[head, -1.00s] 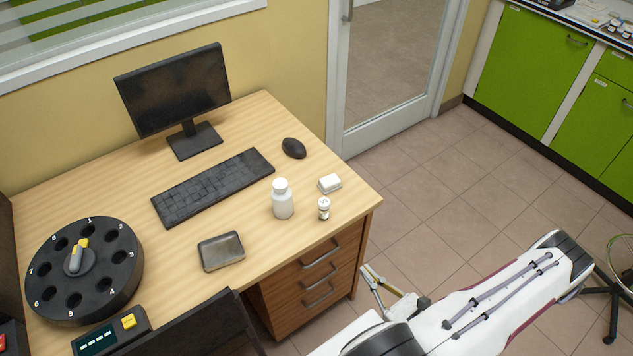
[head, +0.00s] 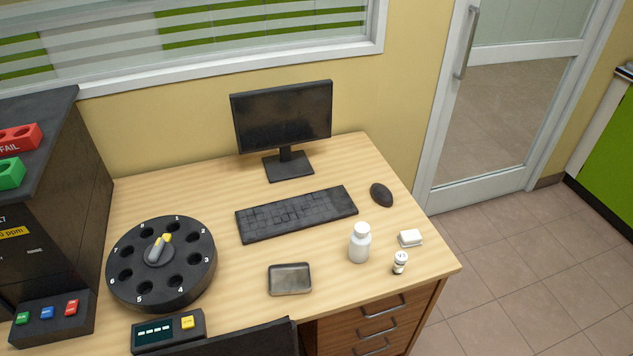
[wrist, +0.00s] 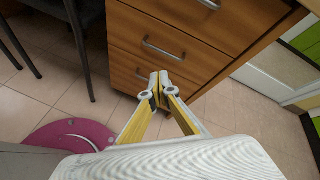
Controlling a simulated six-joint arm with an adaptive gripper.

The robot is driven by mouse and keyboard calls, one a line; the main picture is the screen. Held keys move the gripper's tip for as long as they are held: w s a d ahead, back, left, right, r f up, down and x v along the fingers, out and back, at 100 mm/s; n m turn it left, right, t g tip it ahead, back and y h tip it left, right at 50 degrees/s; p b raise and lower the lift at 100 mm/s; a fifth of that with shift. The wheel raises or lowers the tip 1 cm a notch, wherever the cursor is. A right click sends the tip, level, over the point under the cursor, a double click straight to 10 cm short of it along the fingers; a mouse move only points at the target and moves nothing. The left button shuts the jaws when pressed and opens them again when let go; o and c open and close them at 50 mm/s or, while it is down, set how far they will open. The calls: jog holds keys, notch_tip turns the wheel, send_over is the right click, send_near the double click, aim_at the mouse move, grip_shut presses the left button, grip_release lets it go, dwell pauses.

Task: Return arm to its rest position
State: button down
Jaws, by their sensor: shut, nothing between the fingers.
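My gripper (wrist: 159,82) shows in the wrist view, its two fingers meeting at the tips, shut and empty. It is in front of the wooden desk drawers (wrist: 165,50), apart from the desk top. My arm and gripper are out of the head view now.
The desk (head: 215,205) holds a carousel (head: 130,285), a metal tray (head: 290,279), a keyboard (head: 297,213), a monitor (head: 283,115), a mouse (head: 381,194), a white bottle (head: 360,243), a small vial (head: 400,262) and a white box (head: 410,238). Chair legs (wrist: 78,45) stand left. Floor (head: 500,260) right is clear.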

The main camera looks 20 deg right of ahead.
jog(key=s+d+f+n+g, duration=0.2)
jog(key=s+d+n+g, duration=0.6)
jog(key=s, duration=0.4)
jog(key=d+r+n+g+h, duration=0.1)
jog(key=d+r+n+g, duration=0.2)
jog(key=r, duration=0.6)
jog(key=d+r+n+g, duration=0.1)
jog(key=r+n+g, duration=0.3)
jog(key=r, duration=0.5)
jog(key=w+a+r+n+h, duration=0.1)
jog(key=w+a+r+n, duration=0.3)
jog(key=r, duration=0.5)
jog(key=w+a+r+n, duration=0.1)
jog(key=w+a+r, duration=0.4)
jog(key=r, duration=0.5)
jog(key=w+a+r+n+t, duration=0.2)
jog(key=a+r+n+t, duration=0.2)
jog(key=a+r, duration=0.5)
jog(key=w+a+r+n+t, duration=0.2)
jog(key=a+r+n+t, duration=0.2)
jog(key=a+r, duration=0.5)
jog(key=a, duration=0.4)
jog(key=shift+w+r, duration=0.2)
jog(key=shift+w, duration=0.15)
